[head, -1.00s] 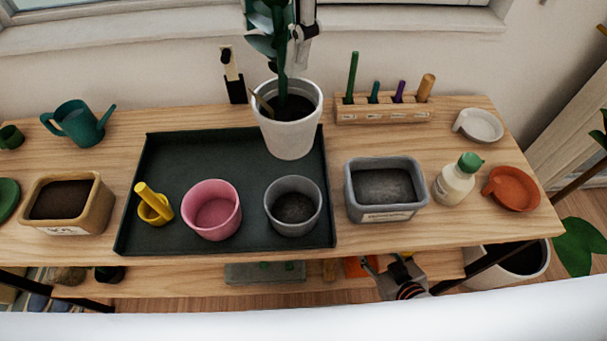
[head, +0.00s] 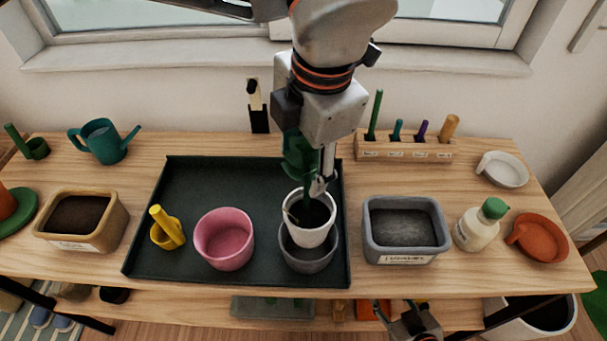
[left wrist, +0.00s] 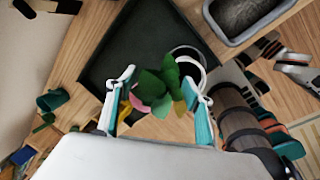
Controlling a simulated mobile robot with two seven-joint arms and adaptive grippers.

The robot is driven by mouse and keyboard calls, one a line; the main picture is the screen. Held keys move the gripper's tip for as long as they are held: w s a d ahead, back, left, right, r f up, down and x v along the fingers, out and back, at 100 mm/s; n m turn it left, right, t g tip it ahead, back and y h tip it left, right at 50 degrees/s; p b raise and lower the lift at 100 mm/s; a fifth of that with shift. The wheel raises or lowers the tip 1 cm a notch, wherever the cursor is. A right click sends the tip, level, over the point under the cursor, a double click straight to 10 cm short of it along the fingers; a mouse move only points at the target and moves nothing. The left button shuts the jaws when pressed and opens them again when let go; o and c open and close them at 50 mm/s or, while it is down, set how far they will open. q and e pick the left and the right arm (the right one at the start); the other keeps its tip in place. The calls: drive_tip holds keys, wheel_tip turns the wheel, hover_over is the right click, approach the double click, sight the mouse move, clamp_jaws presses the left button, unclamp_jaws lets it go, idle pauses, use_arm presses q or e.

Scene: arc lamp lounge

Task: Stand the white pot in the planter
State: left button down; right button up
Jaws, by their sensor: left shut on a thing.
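The white pot (head: 308,237) holds dark soil and a green plant (head: 300,155). In the head view its lower part overlaps the opening of the round grey planter (head: 308,262), which stands on the dark tray (head: 190,200). I cannot tell whether the pot touches the planter's bottom. My left gripper (head: 320,186) is above the pot, shut on the potted plant; its exact grip is partly hidden. The left wrist view shows the leaves (left wrist: 160,88) between the fingers and the pot's white rim (left wrist: 204,72) beyond. My right gripper (head: 400,308) is low at the front edge, fingers apart, empty.
A rectangular grey planter (head: 405,232) is close on the right. A rack of tools (head: 405,148) stands behind. The tray's back left is clear.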

use_arm(q)
drive_tip(key=shift+s+d+x, duration=0.1)
drive_tip(key=shift+s+x, duration=0.05)
drive_tip(key=shift+x, duration=0.8)
drive_tip(key=shift+s+d+x, duration=0.15)
drive_tip(key=shift+x, duration=0.75)
drive_tip(key=shift+f, duration=0.15)
drive_tip(key=shift+f+b, duration=0.45)
drive_tip(key=shift+f, duration=0.15)
drive_tip(key=c, duration=0.9)
unclamp_jaws()
